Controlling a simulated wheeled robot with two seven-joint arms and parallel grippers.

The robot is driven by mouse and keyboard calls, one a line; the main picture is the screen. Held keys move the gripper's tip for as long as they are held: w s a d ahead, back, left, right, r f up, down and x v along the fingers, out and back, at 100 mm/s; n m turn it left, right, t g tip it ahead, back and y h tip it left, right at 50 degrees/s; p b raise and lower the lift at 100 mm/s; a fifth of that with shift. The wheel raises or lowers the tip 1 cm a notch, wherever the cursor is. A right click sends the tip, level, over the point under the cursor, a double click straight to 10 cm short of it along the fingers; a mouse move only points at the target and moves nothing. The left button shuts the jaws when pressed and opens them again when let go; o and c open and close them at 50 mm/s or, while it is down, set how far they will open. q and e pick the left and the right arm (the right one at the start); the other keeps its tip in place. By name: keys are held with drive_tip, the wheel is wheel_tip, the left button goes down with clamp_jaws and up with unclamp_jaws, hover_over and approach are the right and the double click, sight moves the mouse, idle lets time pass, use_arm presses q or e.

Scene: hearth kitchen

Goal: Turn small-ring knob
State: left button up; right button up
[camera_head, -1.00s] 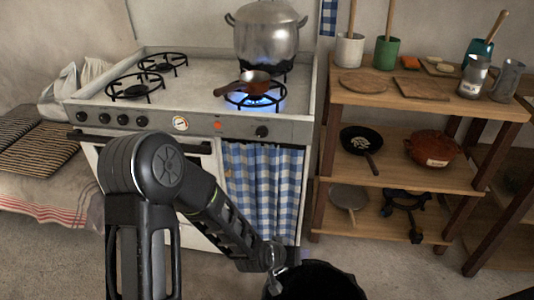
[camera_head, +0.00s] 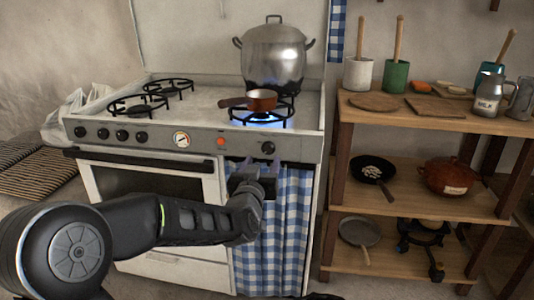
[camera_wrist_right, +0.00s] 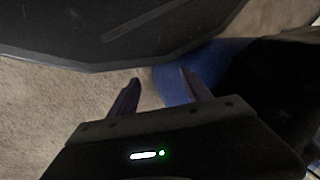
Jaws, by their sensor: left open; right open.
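A single dark knob (camera_head: 268,148) sits on the right of the stove's front panel. Several more dark knobs (camera_head: 103,134) sit in a row at the panel's left. I cannot read which one is marked for the small ring. My left gripper (camera_head: 260,165) is open and empty, just below the single knob and in front of the checked curtain; contact does not show. My right gripper (camera_wrist_right: 158,90) is open in the right wrist view, with nothing between its fingers, and does not show in the head view.
A blue flame burns on the front right ring (camera_head: 262,119) under a small copper pan (camera_head: 262,100). A large steel pot (camera_head: 276,55) stands behind it. A wooden shelf (camera_head: 450,122) with pans and jars stands to the right. A checked curtain (camera_head: 285,230) hangs below the panel.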

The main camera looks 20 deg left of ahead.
sight(268, 150)
use_arm(q)
drive_tip(key=b+x, duration=0.1)
drive_tip(key=x, duration=0.6)
drive_tip(key=shift+w+f, duration=0.1)
clamp_jaws()
idle(0.5)
